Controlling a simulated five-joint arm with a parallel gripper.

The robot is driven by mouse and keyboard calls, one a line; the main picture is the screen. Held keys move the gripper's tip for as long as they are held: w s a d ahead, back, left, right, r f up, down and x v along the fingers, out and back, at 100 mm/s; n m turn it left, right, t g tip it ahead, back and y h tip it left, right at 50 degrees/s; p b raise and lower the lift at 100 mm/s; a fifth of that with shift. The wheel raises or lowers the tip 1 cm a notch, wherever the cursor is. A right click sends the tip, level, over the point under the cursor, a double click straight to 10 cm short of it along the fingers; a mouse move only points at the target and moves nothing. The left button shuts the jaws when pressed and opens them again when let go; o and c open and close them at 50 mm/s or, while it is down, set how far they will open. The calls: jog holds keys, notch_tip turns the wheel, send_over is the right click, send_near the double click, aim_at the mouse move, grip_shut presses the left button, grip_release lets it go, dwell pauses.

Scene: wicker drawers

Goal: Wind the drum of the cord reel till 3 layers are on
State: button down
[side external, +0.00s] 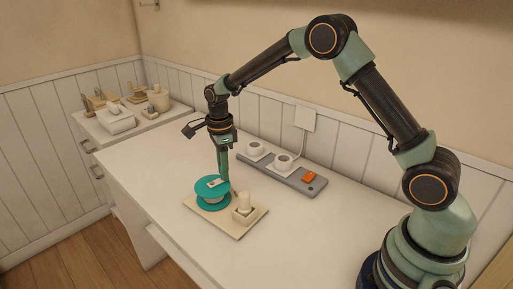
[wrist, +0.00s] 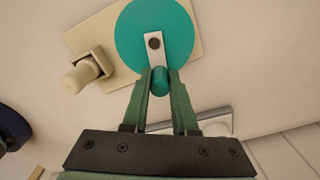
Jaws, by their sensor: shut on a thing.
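The cord reel's teal drum (side external: 210,189) stands on a pale wooden board (side external: 226,229) near the front edge of the white table. A pale band shows between its flanges; I cannot make out cord layers. In the wrist view the drum (wrist: 135,38) is a teal disc with a white crank arm (wrist: 153,52) bolted on top. A teal knob (wrist: 160,80) is at the arm's end. My gripper (side external: 225,179) is over the drum, shut on the knob, with one finger on each side. A cream post in a square block (side external: 244,211) stands beside the drum on the board.
A grey power strip (side external: 291,176) with white plugs and an orange switch (side external: 308,176) lies behind the reel. A drawer unit (side external: 100,150) with several small items on top stands at the far left. The table right of the board is clear.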

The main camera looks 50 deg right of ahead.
aim_at(226, 186)
jog(key=m, duration=0.1)
jog(key=s+m, duration=0.1)
jog(key=m, duration=0.2)
jog(key=shift+s+a+m, duration=0.2)
jog(key=shift+a+m, duration=0.1)
jog(key=shift+s+a+m, duration=0.25)
jog(key=shift+s+m, duration=0.05)
jog(key=shift+m, duration=0.8)
jog(key=shift+s+a+m, duration=0.25)
jog(key=shift+m, duration=0.85)
jog(key=c, duration=0.7)
grip_release()
jog(key=shift+r, duration=0.1)
notch_tip(226, 186, up, 12)
